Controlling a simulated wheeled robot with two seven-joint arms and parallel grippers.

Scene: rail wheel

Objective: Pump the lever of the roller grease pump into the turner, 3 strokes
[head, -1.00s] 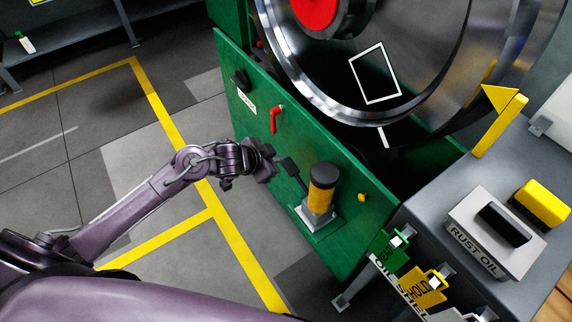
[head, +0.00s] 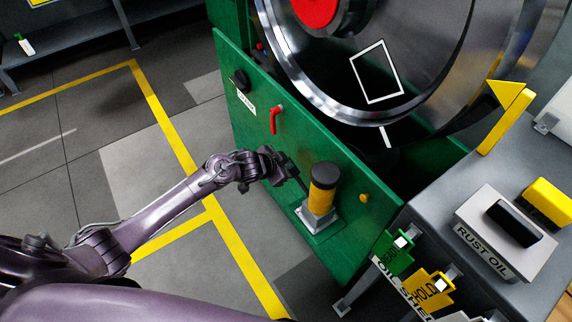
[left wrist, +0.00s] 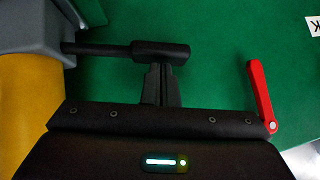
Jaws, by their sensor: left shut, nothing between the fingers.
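The grease pump (head: 322,196), a yellow cylinder with a black cap, stands on a small bracket at the green panel. Its dark lever (head: 299,186) slants up and left from the pump toward my left gripper (head: 288,167). In the left wrist view the black lever handle (left wrist: 160,51) runs sideways from the grey pump part, above the yellow body. My left gripper (left wrist: 160,82) is shut, with nothing between its fingers. Its fingertips are at the handle's end; I cannot tell whether they touch. The wheel (head: 420,45) in the turner stands behind the panel. My right gripper is out of view.
A red handle (head: 275,119) and a black knob (head: 240,80) are on the green panel (head: 258,150). A grey bench (head: 440,215) with a rust oil box (head: 500,235) and hanging tags stands at right. The floor at left is open.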

